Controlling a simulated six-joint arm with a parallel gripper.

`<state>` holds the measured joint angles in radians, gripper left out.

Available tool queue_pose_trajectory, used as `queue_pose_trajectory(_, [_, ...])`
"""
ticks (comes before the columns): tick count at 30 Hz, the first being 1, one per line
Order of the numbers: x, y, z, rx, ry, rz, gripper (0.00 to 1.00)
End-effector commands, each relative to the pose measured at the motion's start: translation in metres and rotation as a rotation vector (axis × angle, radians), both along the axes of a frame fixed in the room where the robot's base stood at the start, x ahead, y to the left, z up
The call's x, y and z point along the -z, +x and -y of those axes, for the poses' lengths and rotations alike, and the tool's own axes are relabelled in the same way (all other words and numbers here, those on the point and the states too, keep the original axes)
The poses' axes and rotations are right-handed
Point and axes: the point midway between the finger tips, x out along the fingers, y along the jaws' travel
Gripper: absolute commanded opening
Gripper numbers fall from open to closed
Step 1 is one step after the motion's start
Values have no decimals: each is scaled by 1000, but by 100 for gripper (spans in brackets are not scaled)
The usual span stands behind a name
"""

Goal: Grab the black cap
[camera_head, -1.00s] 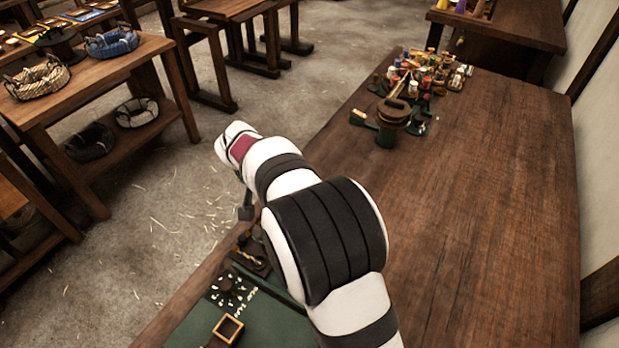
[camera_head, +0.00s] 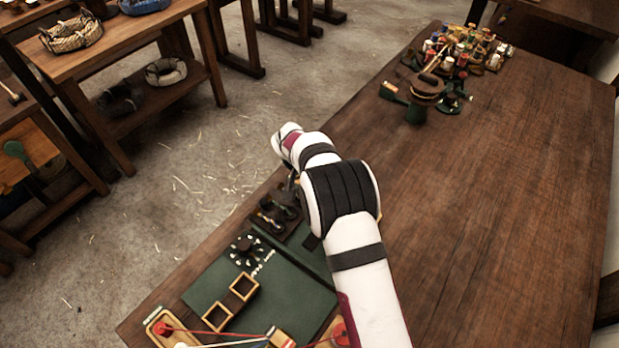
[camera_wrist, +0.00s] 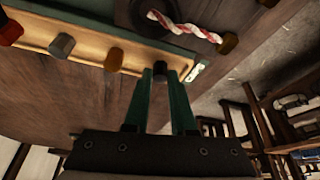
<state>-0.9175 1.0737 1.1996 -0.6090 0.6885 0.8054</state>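In the wrist view, a small black cap (camera_wrist: 159,71) stands near the end of a row of coloured caps on a pale wooden board (camera_wrist: 85,52). My gripper (camera_wrist: 160,74) has two green fingers, set apart, with the black cap between or just beyond their tips. I cannot tell whether either finger touches it. In the head view my arm reaches over the near left part of the table, and the gripper and black cap are hidden or too small to make out.
In the wrist view, red (camera_wrist: 10,31), grey-green (camera_wrist: 61,45) and brown (camera_wrist: 113,59) caps share the board. A red-and-white twisted rope (camera_wrist: 185,27) lies beside it. In the head view, a green mat (camera_head: 285,304) with small wooden boxes (camera_head: 243,287) lies near my arm. The table's right side is clear.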

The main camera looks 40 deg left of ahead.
Motion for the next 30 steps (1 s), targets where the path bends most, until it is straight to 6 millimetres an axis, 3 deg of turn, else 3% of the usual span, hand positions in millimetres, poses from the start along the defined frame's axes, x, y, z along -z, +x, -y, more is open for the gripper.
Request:
queue_pose_trajectory(3, [0,0,0,0,0,0,0])
queue_pose_trajectory(15, [-2,0,0,0,0,0,0])
queue_pose_trajectory(23, [-37,0,0,0,1,1,0])
queue_pose_trajectory(30, [-71,14,49,4,0,-1,0])
